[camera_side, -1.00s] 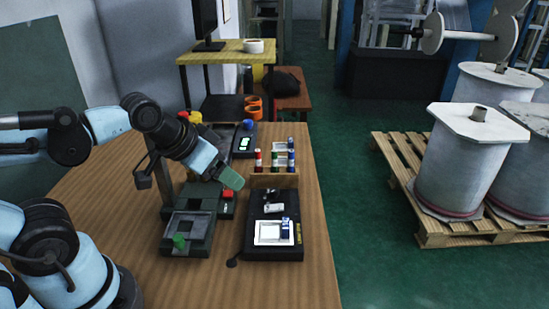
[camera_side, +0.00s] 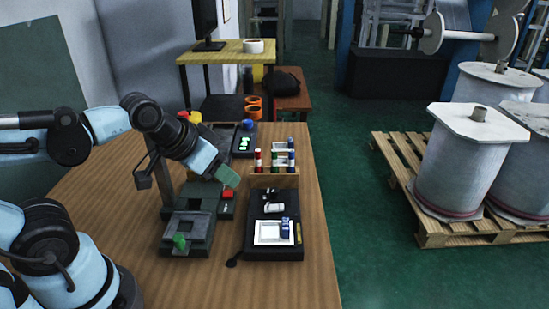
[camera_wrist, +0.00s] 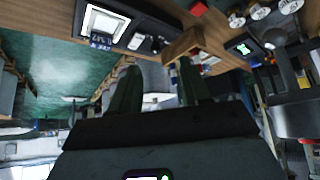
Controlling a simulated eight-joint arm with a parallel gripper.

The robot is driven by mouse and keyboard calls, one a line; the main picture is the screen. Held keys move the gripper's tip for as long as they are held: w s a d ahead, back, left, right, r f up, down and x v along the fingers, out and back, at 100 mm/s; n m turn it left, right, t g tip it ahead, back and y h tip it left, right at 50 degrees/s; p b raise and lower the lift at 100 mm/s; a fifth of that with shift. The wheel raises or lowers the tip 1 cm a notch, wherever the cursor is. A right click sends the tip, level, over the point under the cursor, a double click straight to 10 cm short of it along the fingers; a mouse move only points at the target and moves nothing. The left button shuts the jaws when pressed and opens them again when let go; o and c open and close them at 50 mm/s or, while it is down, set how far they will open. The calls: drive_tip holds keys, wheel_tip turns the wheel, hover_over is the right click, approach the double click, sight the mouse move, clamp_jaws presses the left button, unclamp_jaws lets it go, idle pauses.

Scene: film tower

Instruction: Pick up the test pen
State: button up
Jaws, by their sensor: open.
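Several small marker-like pens stand upright in a wooden rack (camera_side: 273,181) in the side view. They are a red and white pen (camera_side: 258,160), a green one (camera_side: 275,158) and a blue one (camera_side: 291,160). I cannot tell which is the test pen. My gripper (camera_side: 228,177) is open, tilted downward to the left of the rack and apart from it. In the wrist view, the two green fingers of my gripper (camera_wrist: 157,76) are spread with nothing between them. A brown wooden block (camera_wrist: 185,43), apparently the rack, lies beyond the fingertips; pens there are not clear.
A black tray device (camera_side: 256,253) with a white square pad stands in front of the rack. A dark green fixture (camera_side: 207,220) with a green knob stands below my gripper. A black box (camera_side: 243,152) sits behind. The table's right edge is close to the rack.

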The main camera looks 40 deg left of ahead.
drive_tip(key=shift+w, duration=0.1)
wheel_tip(320, 180, up, 5)
drive_tip(key=m+g, duration=0.6)
drive_tip(key=g, duration=0.1)
hover_over(257, 150)
wheel_tip(257, 150, down, 11)
drive_tip(key=shift+d+f, duration=0.1)
drive_tip(key=shift+f, duration=0.05)
clamp_jaws()
